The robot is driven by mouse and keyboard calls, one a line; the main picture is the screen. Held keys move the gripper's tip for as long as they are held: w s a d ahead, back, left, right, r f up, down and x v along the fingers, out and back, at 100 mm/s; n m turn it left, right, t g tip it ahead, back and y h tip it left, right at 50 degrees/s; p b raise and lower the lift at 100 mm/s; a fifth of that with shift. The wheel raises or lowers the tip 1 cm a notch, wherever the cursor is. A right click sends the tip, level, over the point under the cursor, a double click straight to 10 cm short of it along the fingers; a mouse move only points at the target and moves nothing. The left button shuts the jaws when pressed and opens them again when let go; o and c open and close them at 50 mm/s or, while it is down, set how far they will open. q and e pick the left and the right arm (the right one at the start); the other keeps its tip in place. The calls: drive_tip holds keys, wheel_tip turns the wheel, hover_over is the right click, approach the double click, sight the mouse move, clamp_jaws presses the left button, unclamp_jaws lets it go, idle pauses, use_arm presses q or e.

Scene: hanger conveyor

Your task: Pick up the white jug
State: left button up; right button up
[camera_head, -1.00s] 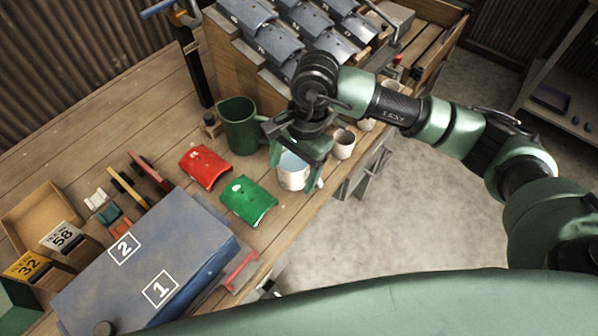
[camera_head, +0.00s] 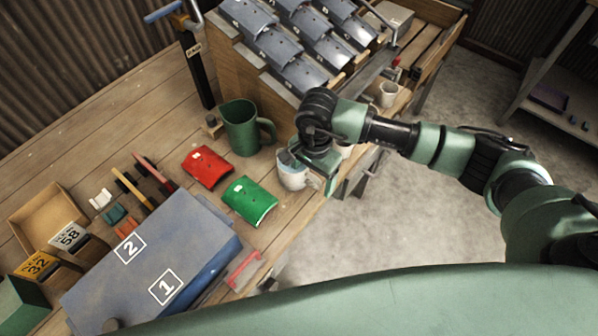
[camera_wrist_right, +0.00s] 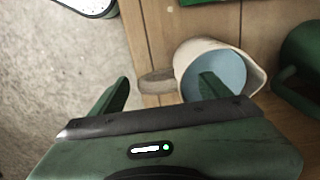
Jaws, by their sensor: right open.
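The white jug (camera_head: 291,178) stands on the workbench to the right of the green curved plate, its blue inside visible from above. My right gripper (camera_head: 309,172) is above it, open, covering part of its rim. In the right wrist view the jug (camera_wrist_right: 184,68) has its mouth facing the camera and its handle (camera_wrist_right: 157,82) pointing left. The right gripper's fingers (camera_wrist_right: 160,92) are spread there, one over the jug's mouth and the other left of the handle. Whether that first finger is inside the mouth I cannot tell. My left gripper is not in view.
A green jug (camera_head: 239,128) stands behind left of the white jug. Red (camera_head: 207,167) and green (camera_head: 249,201) curved plates lie to its left. A white mug (camera_head: 387,94) stands farther back on the right. The bench edge is close on the right.

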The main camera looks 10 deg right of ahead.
clamp_jaws()
drive_tip(key=shift+s+r+b, duration=0.1)
drive_tip(key=shift+r+b, duration=0.15)
drive_tip(key=shift+b, duration=0.15)
drive_tip(key=r, duration=0.2)
drive_tip(key=r+b, duration=0.1)
drive_tip(key=r, duration=0.1)
drive_tip(key=r+b, duration=0.1)
drive_tip(key=r, duration=0.1)
drive_tip(key=shift+s+r, duration=0.25)
drive_tip(key=shift+s, duration=0.15)
drive_tip(key=s+p, duration=0.2)
drive_tip(key=s, duration=1.7)
drive_tip(key=shift+a, duration=0.25)
